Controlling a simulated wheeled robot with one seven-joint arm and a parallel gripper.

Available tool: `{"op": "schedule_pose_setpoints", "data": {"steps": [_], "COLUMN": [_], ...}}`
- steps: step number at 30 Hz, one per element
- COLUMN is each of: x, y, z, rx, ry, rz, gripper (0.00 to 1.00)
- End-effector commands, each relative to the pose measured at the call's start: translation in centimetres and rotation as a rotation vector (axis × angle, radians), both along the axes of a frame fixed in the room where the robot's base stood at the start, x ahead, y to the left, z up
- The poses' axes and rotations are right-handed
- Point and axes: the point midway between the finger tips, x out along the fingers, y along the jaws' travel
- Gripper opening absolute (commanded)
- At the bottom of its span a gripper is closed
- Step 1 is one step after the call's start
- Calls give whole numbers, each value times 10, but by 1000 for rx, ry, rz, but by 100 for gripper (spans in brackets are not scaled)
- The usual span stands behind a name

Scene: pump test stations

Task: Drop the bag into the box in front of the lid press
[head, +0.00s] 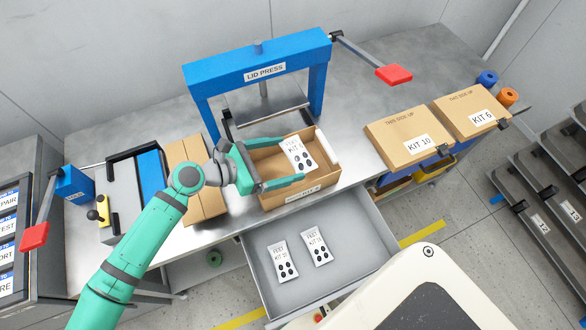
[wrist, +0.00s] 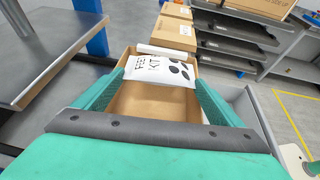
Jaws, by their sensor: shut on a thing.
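The bag (head: 298,154) is a small white packet printed with "FEET KIT" and black dots. My gripper (head: 284,168) is shut on it and holds it over the open cardboard box (head: 276,197). The bag also shows between the fingers in the wrist view (wrist: 158,70), above the box's open inside (wrist: 150,100). The box stands on the metal bench in front of the blue lid press (head: 258,62). A white roll-like item (head: 326,150) lies along the box's right side. How far the bag is above the box floor is hard to tell.
An open drawer (head: 352,240) below the box holds two more white bags (head: 281,261). A closed carton (head: 205,208) stands left of the box. Cartons marked KIT 10 (head: 408,137) and KIT 6 (head: 474,112) are at the right. The press's red-ended lever (head: 394,75) sticks out right.

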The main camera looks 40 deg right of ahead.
Motion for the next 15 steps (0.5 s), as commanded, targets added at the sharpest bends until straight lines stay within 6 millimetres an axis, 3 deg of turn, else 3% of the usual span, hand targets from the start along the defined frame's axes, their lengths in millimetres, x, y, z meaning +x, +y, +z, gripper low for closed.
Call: {"op": "schedule_pose_setpoints", "data": {"steps": [11, 12, 13, 15], "x": [0, 0, 0, 0], "y": [0, 0, 0, 0], "z": [-5, -5, -5, -5], "rx": [0, 0, 0, 0], "ry": [0, 0, 0, 0], "rz": [1, 1, 1, 1], "gripper": [65, 93, 100, 100]}}
